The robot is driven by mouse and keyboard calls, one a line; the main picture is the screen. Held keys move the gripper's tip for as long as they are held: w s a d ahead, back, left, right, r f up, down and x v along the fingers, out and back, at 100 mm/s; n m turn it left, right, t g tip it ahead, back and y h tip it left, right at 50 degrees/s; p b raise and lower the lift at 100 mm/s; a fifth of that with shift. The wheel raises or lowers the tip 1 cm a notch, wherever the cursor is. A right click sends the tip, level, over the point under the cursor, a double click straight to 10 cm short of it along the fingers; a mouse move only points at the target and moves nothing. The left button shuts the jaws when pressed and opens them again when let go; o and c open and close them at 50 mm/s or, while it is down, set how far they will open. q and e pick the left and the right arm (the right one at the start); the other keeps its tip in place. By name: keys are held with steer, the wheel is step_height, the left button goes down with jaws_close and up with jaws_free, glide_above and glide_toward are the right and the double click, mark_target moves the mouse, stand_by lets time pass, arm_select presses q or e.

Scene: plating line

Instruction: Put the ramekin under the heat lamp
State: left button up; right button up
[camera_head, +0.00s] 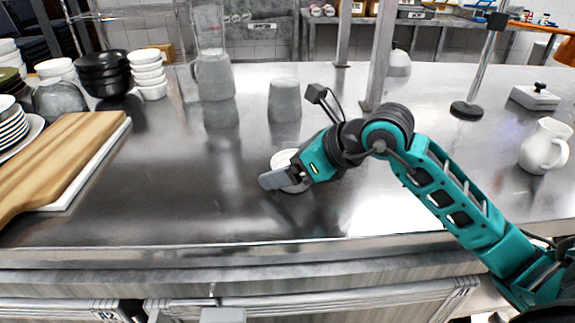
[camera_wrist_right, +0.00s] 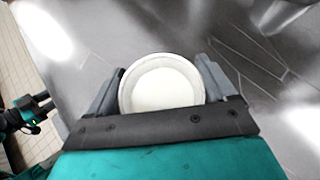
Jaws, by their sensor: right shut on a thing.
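The ramekin is a small round white dish (camera_head: 284,158), mostly hidden behind my right gripper (camera_head: 283,178) in the head view. In the right wrist view the ramekin (camera_wrist_right: 162,88) sits between the two grey fingers of the gripper (camera_wrist_right: 161,84), which is shut on it. It is at or just above the steel counter; I cannot tell whether it touches. What looks like the heat lamp is a pole on a round black base (camera_head: 467,110), with an orange arm (camera_head: 540,28) reaching to an orange shade (camera_head: 565,50) cut by the right edge.
A wooden board (camera_head: 60,160), stacked black bowls (camera_head: 104,75) and white bowls (camera_head: 149,72) stand left. A blender (camera_head: 214,78) and grey container (camera_head: 284,100) stand behind. Two posts (camera_head: 381,55) rise behind the arm. A white jug (camera_head: 546,146) and lidded box (camera_head: 535,97) stand right.

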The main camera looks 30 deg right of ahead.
steer(key=shift+f, duration=0.15)
steer(key=o, duration=1.1)
